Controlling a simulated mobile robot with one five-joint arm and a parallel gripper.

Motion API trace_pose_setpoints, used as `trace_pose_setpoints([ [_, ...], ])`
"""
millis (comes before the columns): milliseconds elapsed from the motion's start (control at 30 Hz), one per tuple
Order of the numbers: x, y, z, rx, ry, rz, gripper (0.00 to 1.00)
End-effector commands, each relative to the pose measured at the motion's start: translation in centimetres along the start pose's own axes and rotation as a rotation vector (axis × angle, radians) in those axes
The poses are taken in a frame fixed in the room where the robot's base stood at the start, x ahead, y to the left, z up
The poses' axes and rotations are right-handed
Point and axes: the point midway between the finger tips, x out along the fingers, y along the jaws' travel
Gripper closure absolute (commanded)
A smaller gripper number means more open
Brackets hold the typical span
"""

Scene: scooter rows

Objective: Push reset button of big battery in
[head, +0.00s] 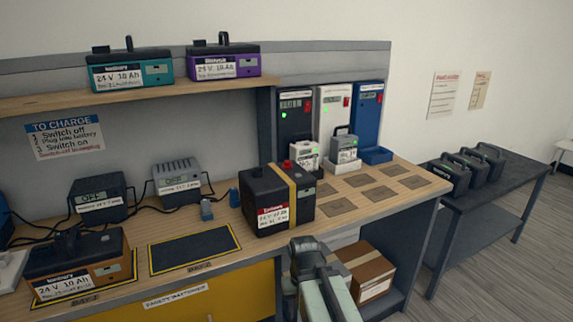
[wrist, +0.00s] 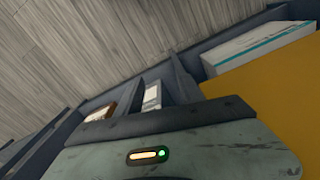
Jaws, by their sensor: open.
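The wrist view shows neither battery nor button.
Two chargers (head: 178,178) (head: 100,198) with cables stand left of the battery. An orange and black battery (head: 78,262) sits on the left bay; the middle bay mat (head: 195,248) is bare. A cardboard box (head: 366,272) is under the bench.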

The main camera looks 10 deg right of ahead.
Motion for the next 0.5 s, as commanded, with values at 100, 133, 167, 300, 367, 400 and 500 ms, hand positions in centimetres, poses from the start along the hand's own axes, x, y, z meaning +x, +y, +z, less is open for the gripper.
trace_pose_setpoints([
  [100, 0.0, 0.0, 0.0, 0.0, 0.0, 0.0, 0.55],
  [133, 0.0, 0.0, 0.0, 0.0, 0.0, 0.0, 0.55],
  [167, 0.0, 0.0, 0.0, 0.0, 0.0, 0.0, 0.55],
  [300, 0.0, 0.0, 0.0, 0.0, 0.0, 0.0, 0.55],
  [367, 0.0, 0.0, 0.0, 0.0, 0.0, 0.0, 0.55],
  [400, 0.0, 0.0, 0.0, 0.0, 0.0, 0.0, 0.63],
  [500, 0.0, 0.0, 0.0, 0.0, 0.0, 0.0, 0.91],
])
